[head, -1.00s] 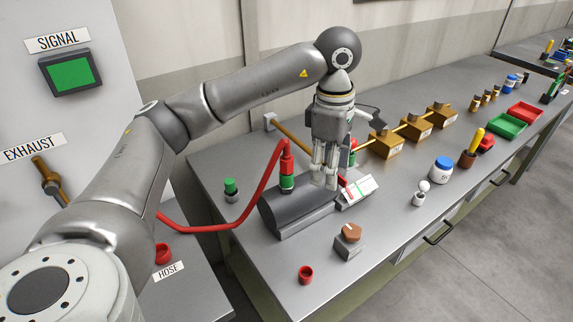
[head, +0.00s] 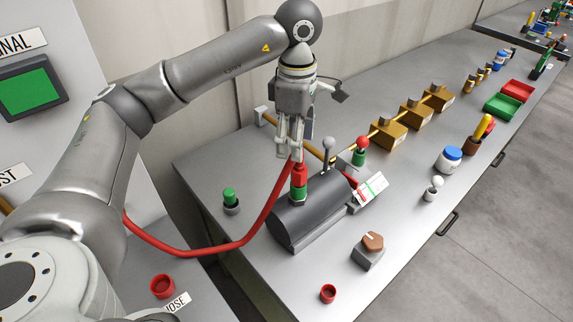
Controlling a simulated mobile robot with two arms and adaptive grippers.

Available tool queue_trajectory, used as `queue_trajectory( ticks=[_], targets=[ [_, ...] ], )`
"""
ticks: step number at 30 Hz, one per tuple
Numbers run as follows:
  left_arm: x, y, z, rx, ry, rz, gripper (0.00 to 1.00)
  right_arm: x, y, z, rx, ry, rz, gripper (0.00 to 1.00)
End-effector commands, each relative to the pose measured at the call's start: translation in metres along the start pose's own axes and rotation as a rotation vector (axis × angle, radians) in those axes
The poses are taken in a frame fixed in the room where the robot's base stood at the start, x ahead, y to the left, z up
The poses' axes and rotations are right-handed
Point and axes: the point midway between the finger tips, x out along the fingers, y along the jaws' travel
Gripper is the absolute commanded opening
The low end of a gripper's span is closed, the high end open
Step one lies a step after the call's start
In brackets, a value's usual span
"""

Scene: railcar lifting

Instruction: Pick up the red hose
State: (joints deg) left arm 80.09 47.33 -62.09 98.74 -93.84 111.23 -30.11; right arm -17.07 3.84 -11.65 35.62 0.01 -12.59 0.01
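The red hose (head: 246,233) runs from the lower left beside my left arm, sags, and rises to its red end fitting (head: 299,176). That fitting stands upright on a green collar (head: 299,193) on top of a dark grey cylinder block (head: 308,217). My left gripper (head: 291,158) points down, right at the top of the red fitting. Its fingers look close together and overlap the hose's top in this view. I cannot tell whether they touch or grip it. My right gripper is not in view.
On the bench around the block are a green-capped post (head: 230,199), a grey-knobbed lever (head: 328,148), a red-knobbed lever (head: 362,146), a white card (head: 372,187), a brown-knobbed box (head: 370,250) and a red cap (head: 328,292). Brass boxes (head: 389,132) stand behind. The front right bench top is clear.

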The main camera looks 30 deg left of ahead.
Motion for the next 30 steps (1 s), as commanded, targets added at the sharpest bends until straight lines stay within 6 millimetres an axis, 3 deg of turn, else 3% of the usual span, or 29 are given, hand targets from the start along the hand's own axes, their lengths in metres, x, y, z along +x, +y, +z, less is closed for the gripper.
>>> queue_trajectory(
  ticks=[7,14,21,25,30],
  targets=[
    [0.037,-0.001,0.000,0.002,0.002,-0.004,0.55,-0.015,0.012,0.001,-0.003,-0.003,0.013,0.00],
    [0.053,0.000,0.000,0.001,0.002,-0.004,0.55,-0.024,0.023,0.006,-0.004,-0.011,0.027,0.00],
    [0.081,0.002,0.002,0.000,0.002,-0.005,0.55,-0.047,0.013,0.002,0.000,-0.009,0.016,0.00],
    [0.097,0.002,0.003,0.002,0.002,-0.003,0.55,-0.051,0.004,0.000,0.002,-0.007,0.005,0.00],
    [0.102,0.003,0.003,0.002,0.000,-0.001,0.55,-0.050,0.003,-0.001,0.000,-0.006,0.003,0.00]
  ],
)
